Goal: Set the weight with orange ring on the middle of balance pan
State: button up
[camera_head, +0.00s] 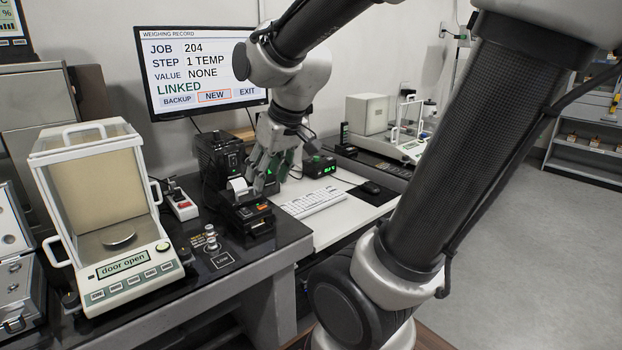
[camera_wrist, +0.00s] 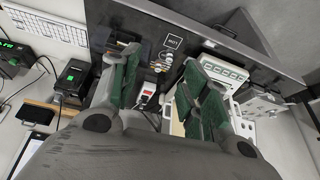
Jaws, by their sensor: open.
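The balance (camera_head: 105,275) stands at the left of the head view, its display reading "door open". Its round metal balance pan (camera_head: 119,240) looks bare inside the draft shield. Small metal weights (camera_head: 211,240) stand on the black table top to the right of the balance, by a small printed card. They also show in the wrist view (camera_wrist: 163,62), between the fingers' outlines. I cannot make out an orange ring on any of them. My gripper (camera_head: 266,172) is over the printer area, open and empty; its green-padded fingers (camera_wrist: 160,72) spread wide in the wrist view.
A red-and-white power strip (camera_head: 182,206) lies between balance and printer. A keyboard (camera_head: 313,201) lies on the lower white desk. A monitor (camera_head: 200,70) stands behind. Metal cases crowd the far left.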

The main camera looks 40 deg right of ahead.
jog(key=s+d+r+m+h, duration=0.1)
jog(key=s+d, duration=0.1)
jog(key=s, duration=0.9)
jog(key=shift+s+d+r+g, duration=0.25)
jog(key=shift+d+r+g, duration=0.05)
jog(key=shift+d+r, duration=0.1)
